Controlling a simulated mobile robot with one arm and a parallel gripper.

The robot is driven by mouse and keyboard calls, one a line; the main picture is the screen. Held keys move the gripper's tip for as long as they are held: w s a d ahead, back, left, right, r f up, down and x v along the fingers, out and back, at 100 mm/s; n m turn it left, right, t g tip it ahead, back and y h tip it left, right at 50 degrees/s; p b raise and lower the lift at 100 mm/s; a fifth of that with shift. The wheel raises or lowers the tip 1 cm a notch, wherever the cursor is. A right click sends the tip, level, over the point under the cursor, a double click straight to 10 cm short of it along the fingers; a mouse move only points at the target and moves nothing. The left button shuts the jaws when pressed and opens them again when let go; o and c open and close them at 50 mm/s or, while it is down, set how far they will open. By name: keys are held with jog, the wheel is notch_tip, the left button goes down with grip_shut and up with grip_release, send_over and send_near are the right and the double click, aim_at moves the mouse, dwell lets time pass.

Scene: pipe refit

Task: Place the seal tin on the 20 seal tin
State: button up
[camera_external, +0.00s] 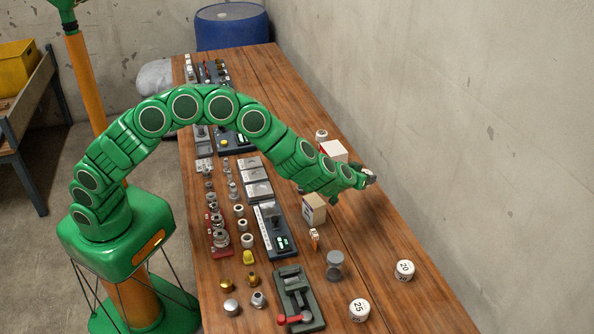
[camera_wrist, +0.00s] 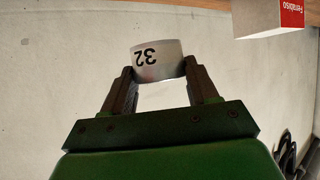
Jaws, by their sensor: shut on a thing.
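My gripper (camera_external: 367,178) is raised above the right side of the table, near the wall. In the wrist view my gripper (camera_wrist: 158,75) is shut on a white seal tin (camera_wrist: 157,62) marked 32, its number upside down in that view. In the external view the held tin is mostly hidden by the fingers. The 20 seal tin (camera_external: 404,270) stands on the table at the lower right, nearer the camera than my gripper and apart from it. Its top looks clear. A 25 seal tin (camera_external: 359,309) stands to its lower left.
A cardboard box (camera_external: 314,209) and a red-and-white box (camera_external: 333,151) stand near my gripper. A grey hourglass-shaped piece (camera_external: 334,265) stands left of the 20 tin. A clamp (camera_external: 295,297) and several fittings fill the left side. The table around the 20 tin is free.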

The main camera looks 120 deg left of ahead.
jog(key=w+d+r, duration=0.2)
jog(key=w+d, duration=0.1)
jog(key=d, duration=0.6)
jog(key=w+d+r, duration=0.3)
jog(key=d, duration=0.6)
jog(key=w+d+r, duration=0.2)
jog(key=w+d, duration=0.2)
jog(key=d, duration=0.5)
send_over(403, 270)
jog(key=shift+s+f, duration=0.15)
jog(key=shift+f, duration=4.55)
jog(key=shift+f, duration=0.1)
jog(key=shift+w+a+f, duration=0.15)
jog(key=shift+w+f, duration=0.1)
jog(key=shift+f, duration=1.5)
jog(key=shift+f, duration=0.1)
